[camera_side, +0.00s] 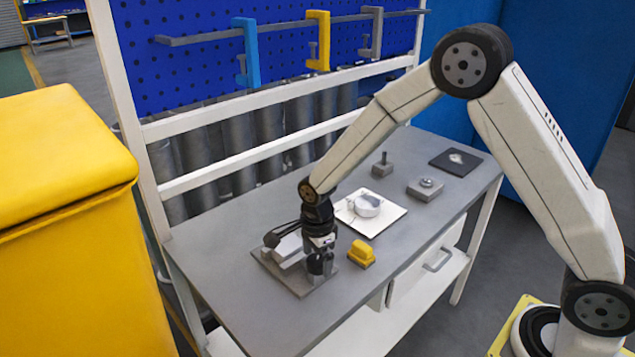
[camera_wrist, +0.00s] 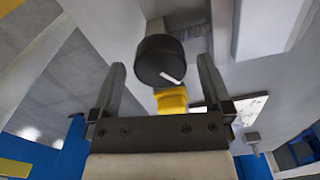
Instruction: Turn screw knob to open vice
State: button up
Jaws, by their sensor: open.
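The vice (camera_side: 283,250) sits on a grey base plate at the left front of the bench in the side view. Its dark round screw knob (camera_wrist: 160,61) has a white line on its face and shows in the wrist view. My gripper (camera_side: 321,264) points down at the vice's right end and hides part of it. In the wrist view my gripper (camera_wrist: 161,64) has its two fingers apart, one on each side of the knob. Gaps show between knob and fingers; I cannot tell how deep the knob sits between them.
A yellow block (camera_side: 361,253) stands close to the right of my gripper. A white plate (camera_side: 383,223) with a round flanged part (camera_side: 367,205) lies behind it. Grey blocks (camera_side: 425,190) stand farther back. Clamps (camera_side: 318,42) hang on a rail above. The bench's left end is clear.

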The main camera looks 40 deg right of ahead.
jog(key=c, duration=1.2)
jog(key=shift+c, duration=0.2)
jog(key=shift+n, duration=0.4)
jog(key=n, duration=1.8)
jog(key=shift+n, duration=0.4)
jog(key=n, duration=0.6)
